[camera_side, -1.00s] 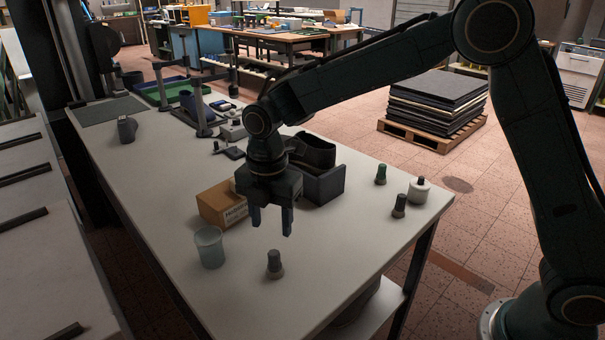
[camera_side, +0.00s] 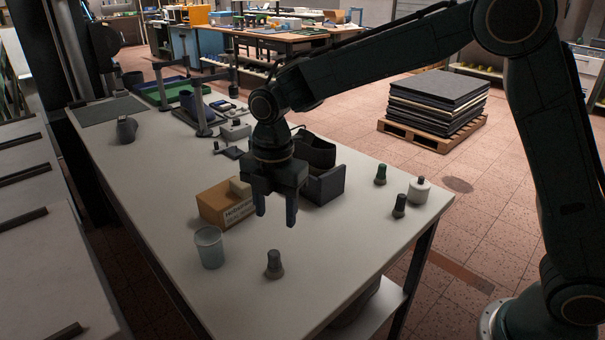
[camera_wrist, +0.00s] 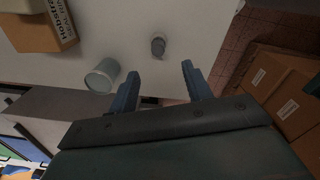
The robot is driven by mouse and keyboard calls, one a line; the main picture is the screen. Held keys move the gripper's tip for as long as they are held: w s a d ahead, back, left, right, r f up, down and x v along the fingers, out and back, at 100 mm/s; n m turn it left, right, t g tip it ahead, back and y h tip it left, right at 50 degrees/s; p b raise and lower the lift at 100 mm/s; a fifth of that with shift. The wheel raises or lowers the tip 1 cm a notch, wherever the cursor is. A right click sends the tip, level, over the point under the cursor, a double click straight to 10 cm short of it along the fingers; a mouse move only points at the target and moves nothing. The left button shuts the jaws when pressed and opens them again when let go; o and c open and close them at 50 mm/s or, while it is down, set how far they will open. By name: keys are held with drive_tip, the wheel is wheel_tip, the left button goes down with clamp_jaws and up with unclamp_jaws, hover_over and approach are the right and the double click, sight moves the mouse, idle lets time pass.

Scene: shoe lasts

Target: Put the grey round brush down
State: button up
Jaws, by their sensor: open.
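The grey round brush (camera_side: 274,264) stands upright on the white table near its front, clear of the things around it. In the wrist view the brush (camera_wrist: 158,47) shows beyond the fingertips, between their lines. My gripper (camera_side: 276,215) is open and empty, held above the table, with a clear gap between it and the brush. Both blue fingers of my gripper (camera_wrist: 160,74) show spread apart in the wrist view, with nothing between them.
A clear cup (camera_side: 209,248) stands left of the brush. A cardboard box (camera_side: 224,207) and a dark open bin (camera_side: 327,186) stand behind it. Two other small brush-like pieces (camera_side: 399,206) (camera_side: 380,175) and a white jar (camera_side: 418,191) are at the right edge.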

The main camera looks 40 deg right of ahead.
drive_tip(key=s+d+r+m+t, duration=0.2)
drive_tip(key=s+d+r+m, duration=0.45)
drive_tip(key=s+m, duration=0.2)
drive_tip(key=s+d+r+m+t, duration=0.2)
drive_tip(key=s+d+r+m, duration=0.5)
drive_tip(key=s, duration=0.3)
drive_tip(key=s+d+f+m+t, duration=0.1)
drive_tip(key=s+d+f+m, duration=0.1)
drive_tip(key=s+m, duration=0.4)
drive_tip(key=shift+s+d+f, duration=0.35)
drive_tip(key=shift+s+d, duration=0.3)
drive_tip(key=shift+s, duration=0.45)
